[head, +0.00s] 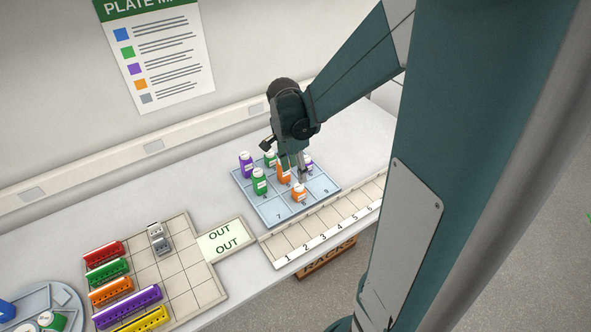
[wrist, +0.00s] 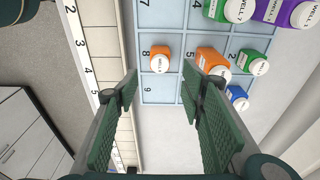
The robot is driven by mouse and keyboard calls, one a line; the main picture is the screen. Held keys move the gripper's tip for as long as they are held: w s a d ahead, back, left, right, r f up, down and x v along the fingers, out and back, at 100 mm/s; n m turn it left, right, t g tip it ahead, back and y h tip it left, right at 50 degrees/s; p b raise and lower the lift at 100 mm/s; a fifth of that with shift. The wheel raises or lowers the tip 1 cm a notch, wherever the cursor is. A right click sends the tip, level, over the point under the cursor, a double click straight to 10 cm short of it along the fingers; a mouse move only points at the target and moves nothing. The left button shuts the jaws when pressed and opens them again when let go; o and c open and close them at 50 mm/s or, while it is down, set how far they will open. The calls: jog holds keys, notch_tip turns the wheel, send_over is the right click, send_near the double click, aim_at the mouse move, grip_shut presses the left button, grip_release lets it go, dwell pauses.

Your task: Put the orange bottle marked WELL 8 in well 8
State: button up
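An orange bottle (wrist: 160,60) with a white lettered cap stands upright in well 8 of the blue plate (wrist: 159,90); its lettering is too small to read surely. In the head view this bottle (head: 299,195) stands between wells 7 and 9. My gripper (wrist: 160,76) is open and empty, its two fingers spread on either side and clear of the bottle. In the head view my gripper (head: 302,178) is above the plate, just behind and over the bottle. Another orange bottle (wrist: 208,58) stands in the middle row near well 5.
Green (head: 260,182), purple (head: 246,166) and blue (wrist: 237,98) bottles stand on the plate near the orange ones. A numbered rack strip (head: 320,236) runs along the front. A tray of coloured racks (head: 205,291) is at the left. Wells 7 and 9 look empty.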

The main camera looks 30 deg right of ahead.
jog(key=s+a+r+n+t+y, duration=0.1)
jog(key=s+a+r+n+t, duration=0.6)
jog(key=s+a+r+n, duration=0.6)
jog(key=shift+s+a+r+n, duration=0.35)
jog(key=shift+a+r+n, duration=1.25)
jog(key=shift+a+n, duration=0.8)
jog(key=shift+d, duration=0.1)
